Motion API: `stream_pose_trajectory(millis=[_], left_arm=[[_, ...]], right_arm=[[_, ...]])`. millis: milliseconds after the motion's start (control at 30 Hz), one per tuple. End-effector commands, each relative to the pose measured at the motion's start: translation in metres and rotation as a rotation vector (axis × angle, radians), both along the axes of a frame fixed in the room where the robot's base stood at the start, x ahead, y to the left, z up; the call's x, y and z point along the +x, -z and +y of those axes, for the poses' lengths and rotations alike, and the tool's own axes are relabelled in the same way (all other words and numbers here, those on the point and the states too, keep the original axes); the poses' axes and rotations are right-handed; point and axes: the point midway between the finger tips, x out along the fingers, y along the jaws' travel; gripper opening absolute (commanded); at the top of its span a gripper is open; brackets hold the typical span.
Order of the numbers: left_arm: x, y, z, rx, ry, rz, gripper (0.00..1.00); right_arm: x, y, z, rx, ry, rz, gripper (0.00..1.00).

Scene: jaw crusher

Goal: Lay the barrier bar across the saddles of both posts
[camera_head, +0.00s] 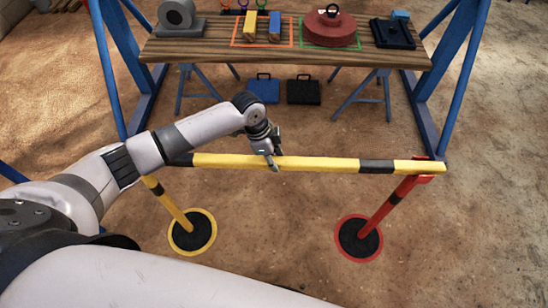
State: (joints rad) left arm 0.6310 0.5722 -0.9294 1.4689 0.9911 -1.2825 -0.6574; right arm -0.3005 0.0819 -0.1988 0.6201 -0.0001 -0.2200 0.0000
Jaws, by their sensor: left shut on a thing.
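The barrier bar (330,164) is yellow with black bands and lies roughly level across the view. My left gripper (272,160) is shut on it near its middle. The bar's right end is at the red saddle (425,180) on top of the red post (390,205); red shows on both sides of the bar there. I cannot tell whether it rests in the saddle or hovers just above. The yellow post (172,205) stands at the left, its top near the bar's left end. My left arm hides that end and the yellow saddle. My right gripper is out of view.
The posts have round black bases, one yellow-rimmed (192,231), one red-rimmed (358,239). Behind stands a wooden workbench (270,52) with parts on it, a blue frame (455,60) around it and two cases (264,90) below. The ground between the posts is clear.

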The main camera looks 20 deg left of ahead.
Motion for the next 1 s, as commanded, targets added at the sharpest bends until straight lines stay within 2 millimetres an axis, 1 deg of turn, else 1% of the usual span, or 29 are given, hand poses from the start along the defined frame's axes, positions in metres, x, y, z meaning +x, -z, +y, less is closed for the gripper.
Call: stream_pose_trajectory(millis=[833,867,1000], left_arm=[[0.0007,0.0047,-0.0006,-0.001,-0.001,-0.002,0.00],[0.0007,0.0047,-0.0005,-0.002,0.000,-0.001,0.32],[0.0005,0.0049,-0.0004,-0.002,0.000,-0.001,0.41]], right_arm=[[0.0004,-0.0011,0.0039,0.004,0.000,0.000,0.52],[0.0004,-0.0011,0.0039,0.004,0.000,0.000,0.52],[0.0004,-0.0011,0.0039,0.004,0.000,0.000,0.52]])
